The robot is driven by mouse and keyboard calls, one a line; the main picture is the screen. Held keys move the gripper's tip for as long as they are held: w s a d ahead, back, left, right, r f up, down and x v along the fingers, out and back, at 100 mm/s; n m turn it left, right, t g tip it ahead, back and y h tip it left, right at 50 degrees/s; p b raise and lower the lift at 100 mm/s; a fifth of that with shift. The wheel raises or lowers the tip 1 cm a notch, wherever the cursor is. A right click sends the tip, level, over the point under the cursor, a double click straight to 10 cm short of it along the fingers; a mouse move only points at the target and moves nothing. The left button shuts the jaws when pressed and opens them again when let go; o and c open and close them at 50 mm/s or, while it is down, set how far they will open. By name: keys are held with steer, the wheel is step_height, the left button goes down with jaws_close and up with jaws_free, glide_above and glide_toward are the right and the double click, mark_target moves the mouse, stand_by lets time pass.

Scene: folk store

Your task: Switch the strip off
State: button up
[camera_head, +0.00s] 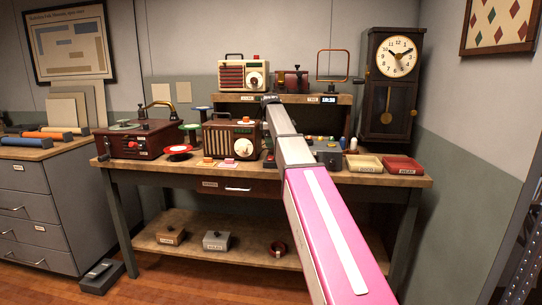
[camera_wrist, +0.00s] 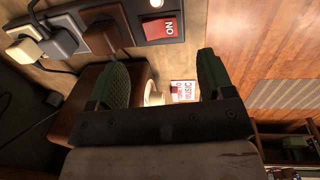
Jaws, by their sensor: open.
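In the wrist view a dark power strip (camera_wrist: 78,22) runs along the top. Its red rocker switch (camera_wrist: 162,28) shows the word ON, with a glowing round light (camera_wrist: 156,3) beside it. White, grey and brown plugs (camera_wrist: 104,38) sit in its sockets left of the switch. My gripper (camera_wrist: 163,72) is open, its two green-padded fingers wide apart, nothing held between them. The switch shows above the gap between the fingertips, apart from them. In the head view my arm reaches over the workbench; I cannot make out the strip there.
The workbench (camera_head: 350,179) is crowded. A wooden radio (camera_head: 229,139) stands left of my arm, a red-brown record player (camera_head: 140,140) farther left. Two small trays (camera_head: 403,165) and a pendulum clock (camera_head: 388,85) are at right. A MUSIC label (camera_wrist: 184,91) lies between the fingers in the wrist view.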

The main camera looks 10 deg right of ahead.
mark_target(271, 158)
steer(key=f, duration=0.5)
steer(key=w+f, duration=0.1)
steer(key=f, duration=0.1)
steer(key=shift+d+f, duration=0.1)
steer(key=shift+f, duration=0.2)
